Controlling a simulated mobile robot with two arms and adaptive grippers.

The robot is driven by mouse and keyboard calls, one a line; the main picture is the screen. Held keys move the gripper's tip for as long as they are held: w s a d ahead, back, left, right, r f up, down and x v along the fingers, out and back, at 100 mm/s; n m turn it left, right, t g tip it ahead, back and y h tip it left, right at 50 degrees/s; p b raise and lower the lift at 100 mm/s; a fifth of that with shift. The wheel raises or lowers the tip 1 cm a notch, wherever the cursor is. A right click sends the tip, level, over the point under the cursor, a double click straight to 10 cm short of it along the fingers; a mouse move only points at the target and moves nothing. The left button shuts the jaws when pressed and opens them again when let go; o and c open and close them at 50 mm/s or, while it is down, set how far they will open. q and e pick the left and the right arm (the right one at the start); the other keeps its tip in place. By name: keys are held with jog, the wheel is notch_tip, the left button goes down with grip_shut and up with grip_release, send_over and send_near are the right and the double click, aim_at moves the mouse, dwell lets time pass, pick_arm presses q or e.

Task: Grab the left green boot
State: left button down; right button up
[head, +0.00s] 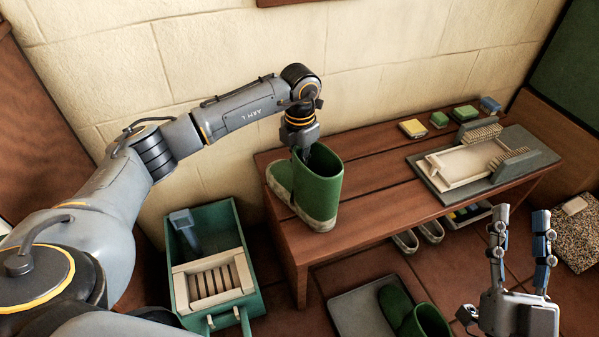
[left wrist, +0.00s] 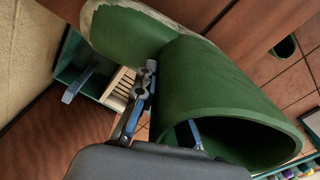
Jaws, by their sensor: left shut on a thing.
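A green boot (head: 321,186) with a pale sole stands upright on the left end of the wooden bench (head: 372,165). My left gripper (head: 304,150) reaches down at the boot's top opening and is shut on its shaft wall. In the left wrist view the boot (left wrist: 225,90) fills the middle, with one finger of the left gripper (left wrist: 165,120) outside the shaft and the other inside the opening.
A green crate (head: 187,311) with a slatted wooden piece stands on the floor left of the bench. A boot-brush board (head: 440,185) and several sponges (head: 413,128) sit on the bench's right part. The wall stands close behind.

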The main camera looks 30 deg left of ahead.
pick_arm(q)
jog(key=shift+r, duration=0.25)
